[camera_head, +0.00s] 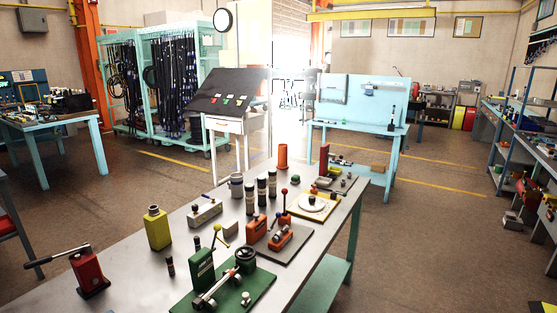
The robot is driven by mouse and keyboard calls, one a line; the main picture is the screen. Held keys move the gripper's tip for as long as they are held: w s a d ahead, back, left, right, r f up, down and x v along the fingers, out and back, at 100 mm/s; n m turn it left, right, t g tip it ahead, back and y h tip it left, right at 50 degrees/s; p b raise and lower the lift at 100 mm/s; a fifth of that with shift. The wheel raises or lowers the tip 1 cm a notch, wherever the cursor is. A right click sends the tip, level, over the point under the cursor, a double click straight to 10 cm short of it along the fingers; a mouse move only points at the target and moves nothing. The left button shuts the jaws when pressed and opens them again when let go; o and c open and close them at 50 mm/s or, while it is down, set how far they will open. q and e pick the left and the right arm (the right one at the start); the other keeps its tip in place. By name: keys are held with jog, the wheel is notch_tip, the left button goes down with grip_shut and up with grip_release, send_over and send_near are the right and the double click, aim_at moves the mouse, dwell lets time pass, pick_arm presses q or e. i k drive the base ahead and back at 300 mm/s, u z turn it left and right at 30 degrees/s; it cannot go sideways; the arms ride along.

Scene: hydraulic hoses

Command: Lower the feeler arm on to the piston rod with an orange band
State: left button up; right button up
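Neither of my grippers is in view. On the metal workbench a green plate (250,294) carries a silver rod (217,290) lying at a slant, an upright green block (202,268) and a black wheel-like part (245,254). A thin lever with a yellow knob (216,228) rises above the green block; I cannot tell whether it is the feeler arm. Behind it, a dark plate (290,252) carries orange blocks (280,240) and levers with blue and red knobs. I cannot make out an orange band on any rod.
A red jack with a black handle (89,272) stands at the bench's left. A yellow bottle (157,228), several dark cylinders (261,189), an orange cylinder (282,157) and a yellow plate with a white disc (312,204) crowd the bench (128,262). Bare metal shows between jack and bottle.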

aim_at(217, 227)
jog(key=z, duration=1.15)
jog(key=i, duration=2.1)
jog(key=u, duration=3.15)
